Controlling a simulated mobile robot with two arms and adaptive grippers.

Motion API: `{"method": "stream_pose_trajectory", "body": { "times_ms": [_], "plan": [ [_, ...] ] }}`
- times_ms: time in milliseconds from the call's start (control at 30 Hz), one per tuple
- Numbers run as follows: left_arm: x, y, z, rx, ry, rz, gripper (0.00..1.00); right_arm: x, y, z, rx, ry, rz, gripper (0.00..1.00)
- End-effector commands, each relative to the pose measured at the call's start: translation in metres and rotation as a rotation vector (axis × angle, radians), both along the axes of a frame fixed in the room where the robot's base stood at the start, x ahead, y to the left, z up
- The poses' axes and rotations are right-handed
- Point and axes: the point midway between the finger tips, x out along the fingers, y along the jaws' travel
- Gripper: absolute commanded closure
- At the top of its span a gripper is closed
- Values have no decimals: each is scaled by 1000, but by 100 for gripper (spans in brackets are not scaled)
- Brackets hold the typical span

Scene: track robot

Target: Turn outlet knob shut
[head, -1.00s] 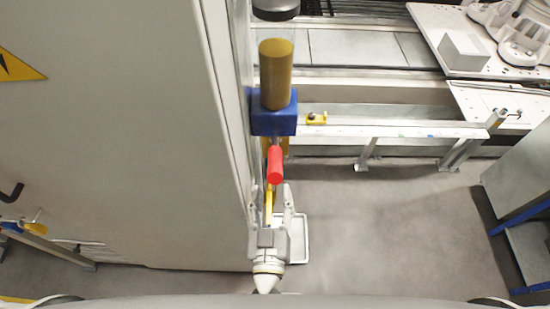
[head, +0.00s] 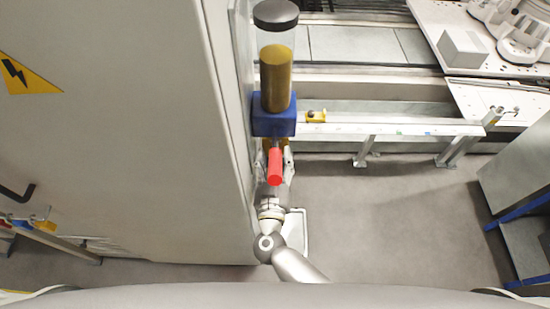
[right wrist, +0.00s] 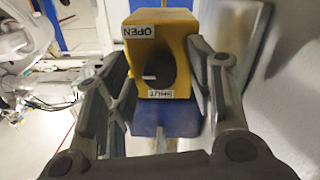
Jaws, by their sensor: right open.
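A small pale mark shows in the opening, toward the left. An OPEN label (right wrist: 139,31) is above it and a SHUT label (right wrist: 160,94) below. My right gripper (right wrist: 168,85) is open, with one finger on each side of the housing; I cannot tell whether they touch it. My left gripper is not in view.
A large grey cabinet wall (head: 130,150) is close on the left. A metal rail (head: 390,129) runs to the right. The floor (head: 385,210) right of the gripper is clear.

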Motion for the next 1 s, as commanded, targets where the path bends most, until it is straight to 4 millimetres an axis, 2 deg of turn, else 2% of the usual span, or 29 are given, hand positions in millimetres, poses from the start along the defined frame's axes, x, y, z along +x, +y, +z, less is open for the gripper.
{"method": "stream_pose_trajectory", "body": {
  "times_ms": [33, 367, 667, 1000],
  "plan": [
    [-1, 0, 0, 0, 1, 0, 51, 0, 0, 0, 0, 0, 0, 55],
    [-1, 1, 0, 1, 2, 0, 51, 0, 0, 0, 0, 0, 1, 97],
    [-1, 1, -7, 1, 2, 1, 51, -1, 0, -2, -38, 0, 1, 97],
    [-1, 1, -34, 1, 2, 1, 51, -1, 0, -6, -260, -2, 2, 97]
  ]
}}
